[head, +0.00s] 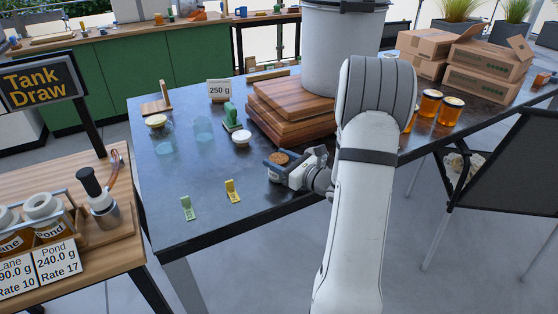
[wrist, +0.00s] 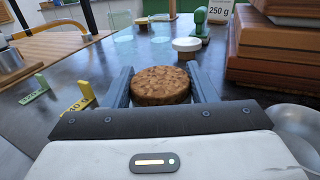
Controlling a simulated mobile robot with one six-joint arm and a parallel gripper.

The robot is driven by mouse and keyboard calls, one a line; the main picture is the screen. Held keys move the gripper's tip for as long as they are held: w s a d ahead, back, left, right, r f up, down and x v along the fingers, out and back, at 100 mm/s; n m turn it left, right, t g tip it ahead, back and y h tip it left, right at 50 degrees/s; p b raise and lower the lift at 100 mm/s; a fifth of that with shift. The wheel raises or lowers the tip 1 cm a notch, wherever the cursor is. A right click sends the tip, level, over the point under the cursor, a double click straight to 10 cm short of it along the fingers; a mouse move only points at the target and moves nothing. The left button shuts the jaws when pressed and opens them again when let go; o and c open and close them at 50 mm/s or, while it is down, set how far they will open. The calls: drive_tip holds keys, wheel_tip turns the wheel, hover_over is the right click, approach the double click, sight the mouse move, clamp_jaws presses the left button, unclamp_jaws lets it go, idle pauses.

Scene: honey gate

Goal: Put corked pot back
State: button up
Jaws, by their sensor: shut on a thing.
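The corked pot shows its round brown cork top (wrist: 160,85) between my gripper's fingers in the wrist view; its body below is hidden. The cork top also shows in the head view (head: 278,157), near the dark table's front edge, right of the yellow clip. My gripper (wrist: 162,88) is shut on the pot, one finger on each side of the cork; it also shows in the head view (head: 282,166). I cannot tell whether the pot's base touches the table.
A white-lidded pot (head: 241,138), a green tool (head: 231,117) and clear glass jars (head: 203,129) stand behind. Stacked wooden boards (head: 288,111) bear a large tank (head: 340,50). Green (head: 187,209) and yellow (head: 233,191) clips stand front left. Bare tabletop (head: 180,175) lies at left.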

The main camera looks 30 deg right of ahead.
drive_tip(key=o, duration=1.2)
drive_tip(key=shift+f, duration=0.1)
drive_tip(key=shift+r, duration=0.3)
drive_tip(key=v, duration=1.2)
drive_tip(key=s+a+n+g+y, duration=0.1)
drive_tip(key=s+a+n+g, duration=0.2)
drive_tip(key=a+n+g, duration=0.3)
drive_tip(key=s+a+r+n+g+y, duration=0.1)
drive_tip(key=s+a+n+g, duration=0.15)
drive_tip(key=a+n, duration=0.4)
drive_tip(key=s+a+n+g+y, duration=0.1)
drive_tip(key=s+a+n+g, duration=0.15)
drive_tip(key=a+g, duration=0.45)
drive_tip(key=s+r+n+h, duration=0.1)
drive_tip(key=s+n+h, duration=0.1)
drive_tip(key=n, duration=0.3)
drive_tip(key=s+a+r+n+h, duration=0.1)
drive_tip(key=s+n+h, duration=0.1)
drive_tip(key=n+h, duration=0.3)
drive_tip(key=s+a+r+n+t+h+p, duration=0.1)
drive_tip(key=s+n+h, duration=0.2)
drive_tip(key=n, duration=0.3)
drive_tip(key=shift+h, duration=0.3)
